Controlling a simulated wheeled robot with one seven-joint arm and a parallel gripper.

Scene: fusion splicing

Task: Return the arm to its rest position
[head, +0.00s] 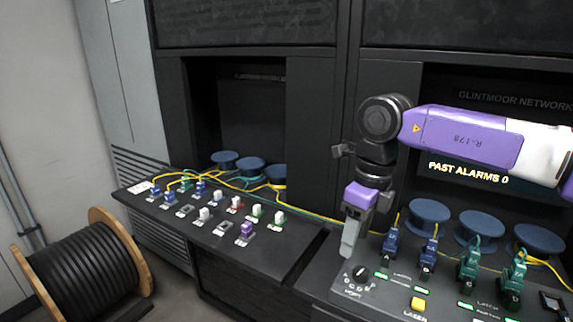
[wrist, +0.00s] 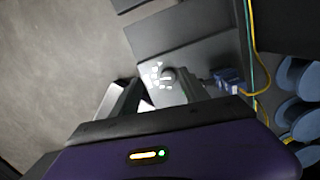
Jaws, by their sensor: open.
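My arm is purple and white and reaches in from the right of the head view, bent downward at a dark joint. My gripper (head: 350,240) hangs pointing down just above the left end of the right console (head: 345,287). In the wrist view its two fingers stand apart with nothing between them, so my gripper (wrist: 160,95) is open and empty. The black rotary knob (head: 361,274) with letters around it sits below the fingertips. The knob also shows in the wrist view (wrist: 168,75), just beyond the fingers. I cannot tell whether a finger touches it.
Blue connectors (head: 391,243) and green connectors (head: 468,268) stand on the right console, near a yellow laser button (head: 418,304). Blue spools (head: 430,217) stand behind them. The left console (head: 215,232) carries several small connectors. A cable drum (head: 85,265) stands on the floor at left.

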